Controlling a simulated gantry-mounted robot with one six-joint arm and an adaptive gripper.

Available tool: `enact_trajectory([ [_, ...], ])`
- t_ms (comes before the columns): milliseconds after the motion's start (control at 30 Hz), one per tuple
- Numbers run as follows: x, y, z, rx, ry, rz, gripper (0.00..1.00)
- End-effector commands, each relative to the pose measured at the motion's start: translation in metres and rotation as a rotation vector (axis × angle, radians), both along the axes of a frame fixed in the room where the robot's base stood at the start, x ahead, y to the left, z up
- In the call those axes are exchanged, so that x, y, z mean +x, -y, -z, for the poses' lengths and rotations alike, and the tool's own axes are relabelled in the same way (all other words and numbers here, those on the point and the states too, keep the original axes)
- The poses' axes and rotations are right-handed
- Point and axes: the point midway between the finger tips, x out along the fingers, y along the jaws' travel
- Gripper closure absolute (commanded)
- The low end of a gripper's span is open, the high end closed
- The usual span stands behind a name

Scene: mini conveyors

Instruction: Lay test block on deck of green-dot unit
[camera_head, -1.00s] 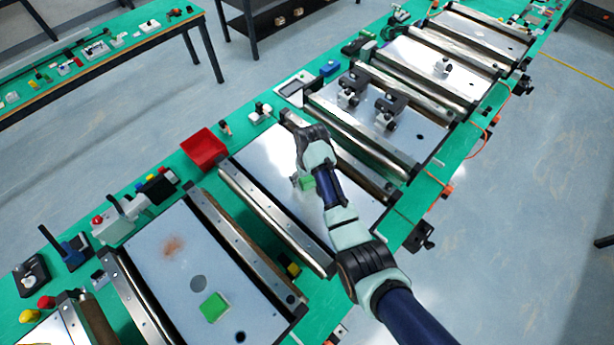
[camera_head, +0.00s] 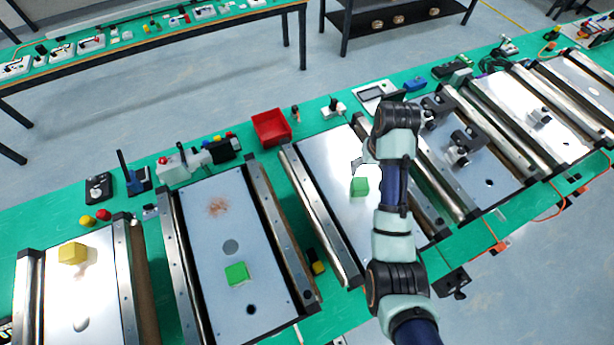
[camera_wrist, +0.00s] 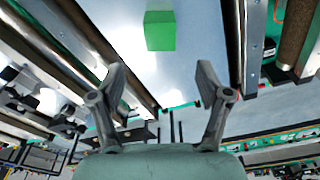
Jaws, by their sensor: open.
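A green block (camera_head: 359,186) rests on the pale deck (camera_head: 330,160) of the conveyor unit under my arm. The green block also shows in the wrist view (camera_wrist: 160,31), ahead of my fingers. My gripper (camera_head: 362,165) is just beside that block in the head view, partly hidden by my wrist. In the wrist view my gripper (camera_wrist: 160,88) has its two fingers spread, with nothing between the tips.
Metal rails (camera_head: 320,215) flank each deck. A red bin (camera_head: 271,128) stands behind the units. Black-and-grey fixtures (camera_head: 462,146) stand on the deck to the right. A small black-and-yellow part (camera_head: 316,262) lies between two units. The deck around the nearer green block is mostly clear.

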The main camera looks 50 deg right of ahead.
Motion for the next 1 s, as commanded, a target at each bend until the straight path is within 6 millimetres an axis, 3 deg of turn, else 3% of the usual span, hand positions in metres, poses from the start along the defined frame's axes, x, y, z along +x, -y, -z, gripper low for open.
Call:
enact_trajectory([
  [233, 0.003, -0.003, 0.000, -0.006, 0.005, -0.007, 0.24],
  [333, 0.032, -0.032, -0.001, -0.062, 0.057, -0.076, 0.24],
  [367, 0.047, -0.049, -0.003, -0.093, 0.088, -0.115, 0.24],
  [433, 0.086, -0.106, -0.013, -0.179, 0.195, -0.229, 0.24],
  [533, 0.123, -0.208, -0.041, -0.294, 0.401, -0.408, 0.24],
  [600, 0.129, -0.278, -0.068, -0.345, 0.554, -0.518, 0.24],
  [700, 0.117, -0.355, -0.105, -0.384, 0.744, -0.637, 0.24],
  [833, 0.096, -0.408, -0.138, -0.395, 0.897, -0.715, 0.24],
  [1000, 0.090, -0.419, -0.147, -0.397, 0.938, -0.731, 0.24],
])
